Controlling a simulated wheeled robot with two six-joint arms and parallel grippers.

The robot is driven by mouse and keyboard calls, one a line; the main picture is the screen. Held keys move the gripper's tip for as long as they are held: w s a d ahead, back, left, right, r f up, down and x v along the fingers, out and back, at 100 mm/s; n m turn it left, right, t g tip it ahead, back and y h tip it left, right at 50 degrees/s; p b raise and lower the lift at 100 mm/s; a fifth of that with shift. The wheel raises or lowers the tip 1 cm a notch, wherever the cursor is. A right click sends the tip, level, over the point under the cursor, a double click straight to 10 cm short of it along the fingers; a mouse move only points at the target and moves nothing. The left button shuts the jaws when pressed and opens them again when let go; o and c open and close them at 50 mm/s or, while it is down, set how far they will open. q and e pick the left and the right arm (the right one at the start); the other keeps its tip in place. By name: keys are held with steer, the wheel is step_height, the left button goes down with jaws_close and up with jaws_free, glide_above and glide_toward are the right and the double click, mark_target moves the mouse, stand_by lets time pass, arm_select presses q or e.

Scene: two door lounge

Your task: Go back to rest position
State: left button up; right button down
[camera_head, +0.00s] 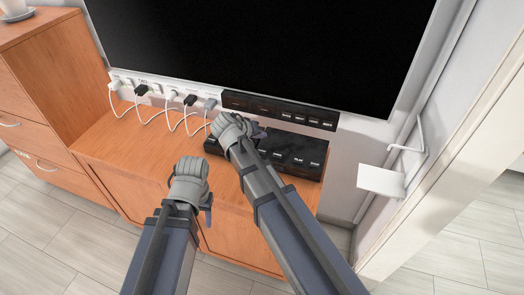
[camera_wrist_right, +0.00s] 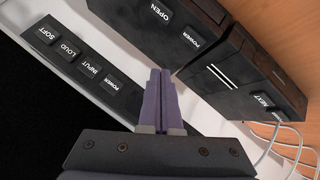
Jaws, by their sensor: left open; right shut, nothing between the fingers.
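My left gripper (camera_head: 190,176) is in the head view, above the front edge of the wooden cabinet, open and empty. Whether the right fingers touch a surface, I cannot tell. The right hand hides the left part of the player box in the head view.
A television (camera_head: 265,45) hangs above a black button panel (camera_head: 285,112). White cables (camera_head: 150,115) run from a socket strip to its left. The wooden cabinet (camera_head: 120,145) lies below. Floor (camera_head: 40,235) is clear at the lower left.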

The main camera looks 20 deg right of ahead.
arm_select(q)
step_height(320, 180, up, 4)
steer(key=p, duration=0.4)
arm_select(e)
steer(key=s+a+n+g+y, duration=0.1)
steer(key=s+a+g+y, duration=0.1)
steer(key=s+a, duration=0.2)
steer(key=s+a+f+n+g+y, duration=0.1)
steer(key=s+a, duration=0.3)
steer(key=s, duration=0.7)
steer(key=s+a+f+n+g+y, duration=0.1)
steer(key=s+a+n+g+y, duration=0.1)
steer(key=s, duration=0.6)
steer(key=shift+a+f+n+g+y, duration=0.2)
steer(key=shift+a+n+g+y, duration=0.3)
steer(key=shift+a, duration=0.75)
